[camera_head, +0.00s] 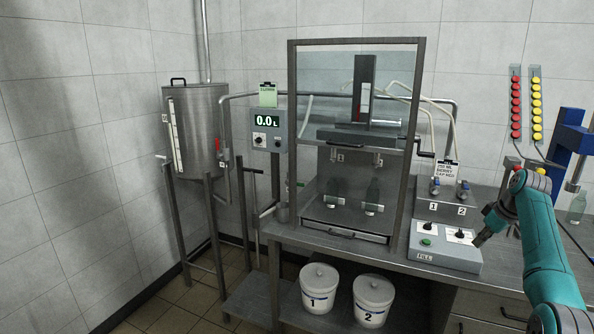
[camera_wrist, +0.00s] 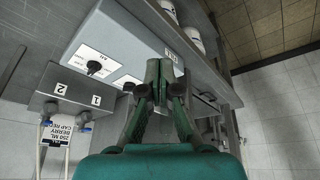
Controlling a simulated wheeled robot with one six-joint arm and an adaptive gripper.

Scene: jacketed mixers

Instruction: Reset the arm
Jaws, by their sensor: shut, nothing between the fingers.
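My gripper (camera_head: 479,241) is at the right of the head view, at the end of my teal arm, beside the grey fill control box (camera_head: 447,257). In the wrist view my gripper (camera_wrist: 159,68) has its fingers together and holds nothing. The same control box (camera_wrist: 103,45) lies behind the fingers there, with a black knob (camera_wrist: 95,67) visible. I cannot tell whether the fingertips touch the box.
A framed filling cabinet (camera_head: 355,140) with two bottles stands left of the box on the steel bench. Two white buckets (camera_head: 318,290) sit below. A blue press (camera_head: 568,135) stands at the right. A steel tank (camera_head: 197,130) stands far left.

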